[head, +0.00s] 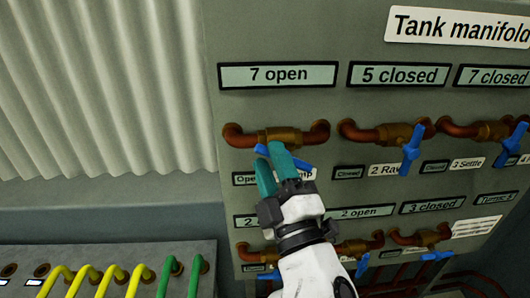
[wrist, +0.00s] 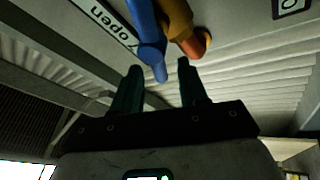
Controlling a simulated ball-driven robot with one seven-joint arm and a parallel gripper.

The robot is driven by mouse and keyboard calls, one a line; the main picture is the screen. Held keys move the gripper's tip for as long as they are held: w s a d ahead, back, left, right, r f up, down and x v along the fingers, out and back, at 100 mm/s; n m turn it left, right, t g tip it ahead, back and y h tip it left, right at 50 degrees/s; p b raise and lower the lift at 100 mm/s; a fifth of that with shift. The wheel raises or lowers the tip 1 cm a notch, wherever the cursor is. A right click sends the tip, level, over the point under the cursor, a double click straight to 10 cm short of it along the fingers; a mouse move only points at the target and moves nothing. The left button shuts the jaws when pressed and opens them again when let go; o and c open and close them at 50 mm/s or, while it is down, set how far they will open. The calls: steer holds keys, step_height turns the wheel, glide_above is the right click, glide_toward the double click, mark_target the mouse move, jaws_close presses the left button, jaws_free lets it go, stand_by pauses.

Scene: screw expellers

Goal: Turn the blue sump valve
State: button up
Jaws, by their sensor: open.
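The blue sump valve has a blue handle (head: 299,163) on a brass body (head: 277,136) in a copper pipe, at the upper left of the manifold panel. Its handle lies nearly level, slightly tilted. Its label (head: 307,174) is partly hidden by my gripper; only the end of the word shows. My gripper (head: 270,154), with teal fingers, is in front of this handle and covers part of it. In the wrist view the fingers (wrist: 160,72) are apart, and the blue handle's end (wrist: 150,45) is between or just beyond their tips. Contact cannot be told.
A display (head: 278,75) above the valve reads "7 open". Other valves with blue handles (head: 412,149) are close on the right, and more are in the row below. A grey box (head: 120,255) with yellow and green hoses stands at the lower left. Corrugated wall (head: 100,80) is behind.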

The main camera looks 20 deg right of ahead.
steer(key=b+v, duration=0.2)
steer(key=v, duration=0.4)
steer(key=shift+s, duration=0.15)
steer(key=shift+f, duration=0.1)
steer(key=s+a+b, duration=0.2)
steer(key=s+b, duration=0.1)
steer(key=s, duration=0.4)
steer(key=shift+s+a, duration=0.25)
steer(key=shift+s, duration=0.05)
stand_by(0.3)
